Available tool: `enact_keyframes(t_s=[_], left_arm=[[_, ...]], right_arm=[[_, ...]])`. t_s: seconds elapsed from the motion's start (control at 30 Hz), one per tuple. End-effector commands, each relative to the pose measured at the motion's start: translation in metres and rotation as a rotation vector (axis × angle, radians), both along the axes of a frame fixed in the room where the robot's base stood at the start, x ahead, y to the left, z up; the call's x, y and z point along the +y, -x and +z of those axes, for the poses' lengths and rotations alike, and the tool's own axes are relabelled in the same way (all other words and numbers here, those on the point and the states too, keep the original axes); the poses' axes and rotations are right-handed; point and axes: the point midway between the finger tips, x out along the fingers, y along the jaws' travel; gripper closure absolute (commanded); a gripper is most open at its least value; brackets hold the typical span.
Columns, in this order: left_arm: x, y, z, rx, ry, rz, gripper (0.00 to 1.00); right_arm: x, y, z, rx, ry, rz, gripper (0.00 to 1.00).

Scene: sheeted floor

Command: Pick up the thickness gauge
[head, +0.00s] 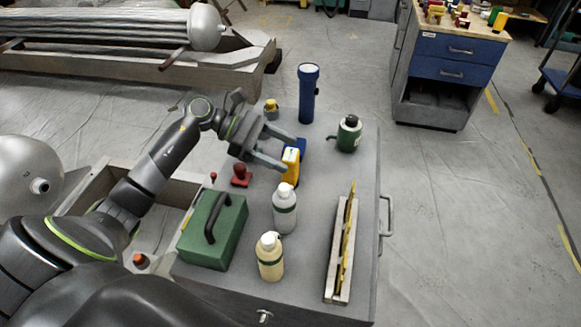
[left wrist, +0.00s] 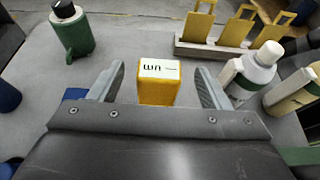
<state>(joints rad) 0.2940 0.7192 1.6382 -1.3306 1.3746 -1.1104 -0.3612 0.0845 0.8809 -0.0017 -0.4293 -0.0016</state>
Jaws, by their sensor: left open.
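The thickness gauge is a yellow block with a white display reading "mm" (left wrist: 158,92); it stands on the grey cart top and also shows in the head view (head: 291,168). My left gripper (head: 291,153) is open, reaching in from the left with its fingers around the gauge. In the left wrist view the gripper (left wrist: 157,72) has one finger on each side of the gauge, with visible gaps. Part of the gauge's lower body is hidden by the gripper. My right gripper is not in view.
A white bottle (head: 284,210) stands close in front of the gauge, and a blue object (head: 301,145) just behind it. A blue flashlight (head: 308,92), green canister (head: 348,135), red stamp (head: 241,176), green box (head: 205,245), cream bottle (head: 270,262) and tag rack (head: 332,262) surround it.

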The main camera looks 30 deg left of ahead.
Motion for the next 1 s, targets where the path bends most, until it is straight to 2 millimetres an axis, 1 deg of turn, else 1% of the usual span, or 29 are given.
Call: enact_keyframes(t_s=[0.2, 0.33, 0.47, 0.67, 0.77, 1.0], left_arm=[[-0.024, -0.007, -0.011, 0.001, 0.005, -0.001, 0.29], [-0.037, -0.01, -0.018, 0.001, 0.004, -0.001, 0.29], [-0.041, -0.011, -0.021, 0.001, 0.001, -0.001, 0.29], [-0.041, -0.011, -0.021, 0.001, 0.0, -0.001, 0.29], [-0.041, -0.011, -0.021, 0.0, 0.0, -0.001, 0.41], [-0.041, -0.011, -0.021, 0.0, 0.0, -0.001, 0.72]], right_arm=[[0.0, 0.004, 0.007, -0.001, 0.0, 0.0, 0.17], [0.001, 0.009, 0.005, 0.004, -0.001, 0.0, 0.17], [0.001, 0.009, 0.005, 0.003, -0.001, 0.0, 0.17], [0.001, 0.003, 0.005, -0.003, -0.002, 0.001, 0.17], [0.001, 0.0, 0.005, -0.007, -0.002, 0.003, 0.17], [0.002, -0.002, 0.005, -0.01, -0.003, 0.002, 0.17]])
